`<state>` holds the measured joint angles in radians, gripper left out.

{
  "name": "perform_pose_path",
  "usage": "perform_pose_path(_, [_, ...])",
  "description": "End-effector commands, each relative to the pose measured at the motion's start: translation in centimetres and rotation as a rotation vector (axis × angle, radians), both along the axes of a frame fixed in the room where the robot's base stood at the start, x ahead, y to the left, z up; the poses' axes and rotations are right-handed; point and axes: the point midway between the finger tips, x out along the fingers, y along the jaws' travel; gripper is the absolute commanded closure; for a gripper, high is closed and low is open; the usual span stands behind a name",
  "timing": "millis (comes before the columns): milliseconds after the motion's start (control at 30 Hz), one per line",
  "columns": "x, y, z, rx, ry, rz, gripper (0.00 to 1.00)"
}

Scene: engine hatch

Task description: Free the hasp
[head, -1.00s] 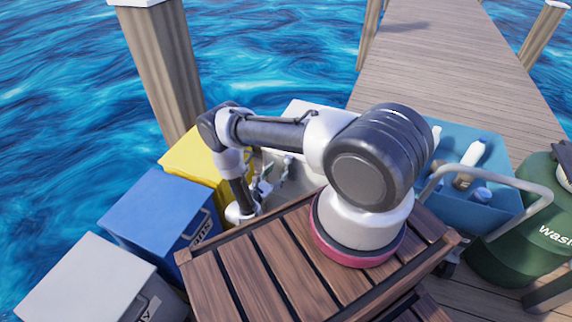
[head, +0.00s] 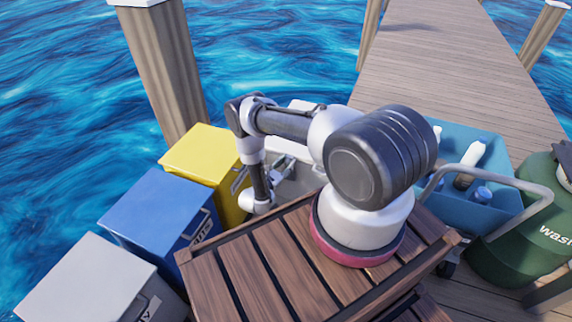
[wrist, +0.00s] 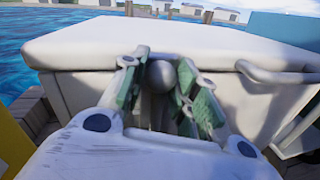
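A white engine hatch box fills the middle of the wrist view, with a thick pale lid (wrist: 180,45) over its front wall (wrist: 75,90). A grey rounded knob (wrist: 162,76) on a stem, apparently part of the hasp, stands in front of the box just below the lid's edge. My gripper (wrist: 165,88) has its green-padded fingers apart, one on each side of the knob. I cannot tell whether either finger touches it. In the head view my gripper (head: 282,167) is low beside the wooden slatted top, and my arm hides most of the hatch.
A yellow box (head: 200,150), a blue box (head: 155,208) and a grey box (head: 85,280) stand at the left. A pale bar handle (wrist: 275,77) is right of the knob. A blue bin (head: 460,212) with bottles and a green waste barrel (head: 510,240) are at the right.

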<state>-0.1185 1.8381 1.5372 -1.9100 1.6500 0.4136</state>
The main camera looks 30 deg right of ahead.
Motion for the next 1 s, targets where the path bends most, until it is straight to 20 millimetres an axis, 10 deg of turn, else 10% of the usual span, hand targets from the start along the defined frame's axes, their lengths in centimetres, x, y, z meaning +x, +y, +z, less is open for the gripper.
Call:
perform_pose_path(933, [-1.7,2.1,-0.8,-0.217,-0.168,0.000,1.00])
perform_pose_path(967, [-1.7,2.1,-0.8,-0.217,-0.168,0.000,0.68])
perform_pose_path(1000, [-1.7,2.1,-0.8,-0.217,-0.168,0.000,0.61])
